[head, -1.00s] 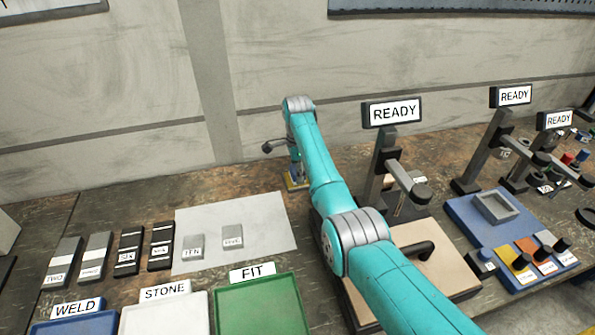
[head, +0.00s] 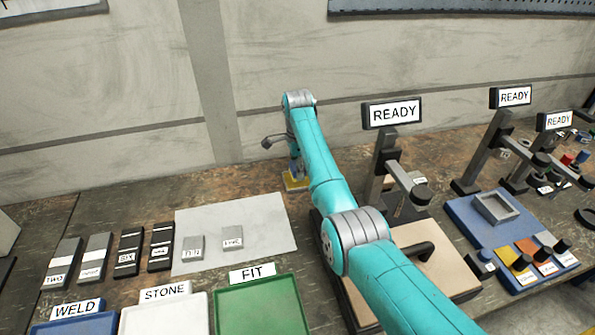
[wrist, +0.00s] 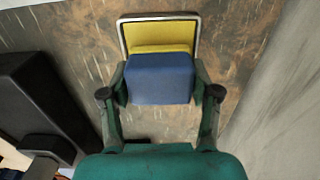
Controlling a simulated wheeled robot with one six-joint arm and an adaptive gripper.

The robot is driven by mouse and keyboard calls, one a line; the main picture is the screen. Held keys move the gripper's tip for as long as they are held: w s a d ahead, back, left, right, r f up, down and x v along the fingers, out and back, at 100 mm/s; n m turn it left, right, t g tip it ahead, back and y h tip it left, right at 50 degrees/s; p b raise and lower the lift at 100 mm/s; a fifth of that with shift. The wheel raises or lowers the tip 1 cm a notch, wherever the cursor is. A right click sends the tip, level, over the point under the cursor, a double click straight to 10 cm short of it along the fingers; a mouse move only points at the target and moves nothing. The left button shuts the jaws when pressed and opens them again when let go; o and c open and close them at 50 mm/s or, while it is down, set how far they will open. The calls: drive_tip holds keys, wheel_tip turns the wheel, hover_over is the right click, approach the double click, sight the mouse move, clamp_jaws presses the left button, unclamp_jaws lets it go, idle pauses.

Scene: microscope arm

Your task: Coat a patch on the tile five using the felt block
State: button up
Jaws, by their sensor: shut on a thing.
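My gripper (wrist: 160,92) is shut on the blue felt block (wrist: 160,72), one finger on each side of it. The block is over a yellow pad in a metal-rimmed tray (wrist: 160,38), covering its near part in the wrist view. I cannot tell whether block and pad touch. In the head view my gripper (head: 293,168) is at the back of the bench, with the yellow tray (head: 296,185) below it. Tile five (head: 232,238) is a small grey square lying flat on a pale sheet (head: 255,212), right of a similar grey tile (head: 193,248).
Several dark and grey pieces (head: 95,257) lie left of the sheet. Labelled blue, white and green trays (head: 262,312) line the front. A READY stand (head: 385,160) with a pale board is right of my arm. Between sheet and yellow tray the bench is clear.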

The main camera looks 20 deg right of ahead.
drive_tip(key=shift+r, duration=2.45)
drive_tip(key=shift+f, duration=3.5)
